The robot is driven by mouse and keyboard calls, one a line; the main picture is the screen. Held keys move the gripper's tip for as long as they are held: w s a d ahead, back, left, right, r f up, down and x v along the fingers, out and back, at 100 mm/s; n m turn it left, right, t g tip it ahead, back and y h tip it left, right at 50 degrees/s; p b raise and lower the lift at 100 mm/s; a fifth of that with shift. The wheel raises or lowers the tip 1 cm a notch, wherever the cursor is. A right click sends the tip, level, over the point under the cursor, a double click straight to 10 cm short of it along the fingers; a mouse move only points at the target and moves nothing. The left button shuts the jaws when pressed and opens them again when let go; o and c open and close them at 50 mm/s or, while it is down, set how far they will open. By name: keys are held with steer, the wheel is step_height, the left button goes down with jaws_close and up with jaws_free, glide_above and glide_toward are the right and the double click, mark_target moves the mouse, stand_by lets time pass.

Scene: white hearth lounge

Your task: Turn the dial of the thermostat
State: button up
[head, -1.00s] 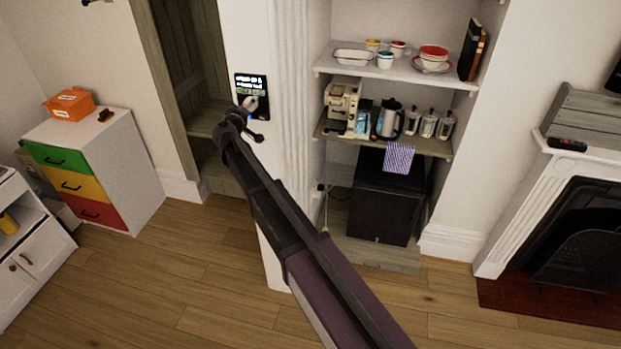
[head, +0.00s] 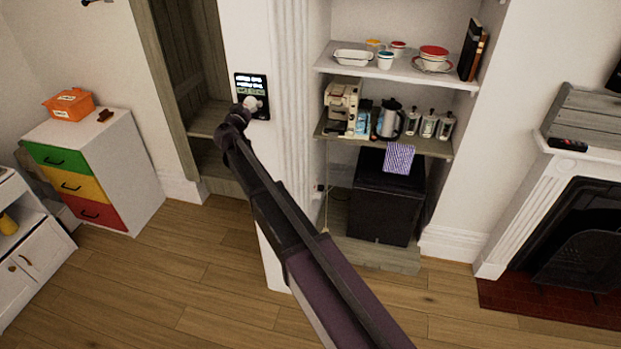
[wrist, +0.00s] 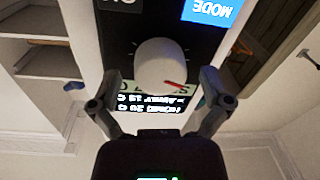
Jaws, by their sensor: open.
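The thermostat (head: 260,84) is a black panel with lit text on the white wall post, left of the shelves in the head view. Its pale round dial (wrist: 160,62) has a red pointer mark and appears in the wrist view, where the panel text is upside down. My gripper (wrist: 157,80) is open, one finger on each side of the dial, with a visible gap at both sides. In the head view my gripper (head: 239,114) is at the panel's lower left, and its fingers are mostly hidden. Whether the fingertips reach past the dial's face is unclear.
A blue MODE button (wrist: 211,10) is on the panel close to the dial. A wooden alcove (head: 190,70) opens left of the post. Shelves (head: 395,72) with dishes, a kettle and a coffee maker stand to the right. The floor (head: 160,290) is clear.

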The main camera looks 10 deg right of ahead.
steer(key=v, duration=1.4)
steer(key=s+d+f+m+g+h+b, duration=0.1)
steer(key=s+d+f+g+b, duration=0.1)
steer(key=d+f, duration=0.5)
steer(key=s+d+f+m+g+h+b, duration=0.1)
steer(key=s+d+f+g, duration=0.4)
steer(key=d, duration=1)
steer(key=shift+f+g+b, duration=0.8)
steer(key=shift+f+g, duration=0.2)
steer(key=shift+f, duration=0.4)
steer(key=shift+d, duration=0.2)
steer(key=s+d+f+n+g+y+b, duration=0.1)
steer(key=s+d+f+g+y+b, duration=0.2)
steer(key=s+f, duration=0.4)
steer(key=s+d+f+n+g+y+b, duration=0.1)
steer(key=s+d+f+g+y+b, duration=0.2)
steer(key=s+f, duration=0.5)
steer(key=s+d+g+y, duration=0.1)
steer(key=s+d+g, duration=0.1)
steer(key=s, duration=0.3)
steer(key=shift+s+d+n+b, duration=0.2)
steer(key=shift+d+n+b, duration=0.15)
steer(key=shift+d, duration=0.2)
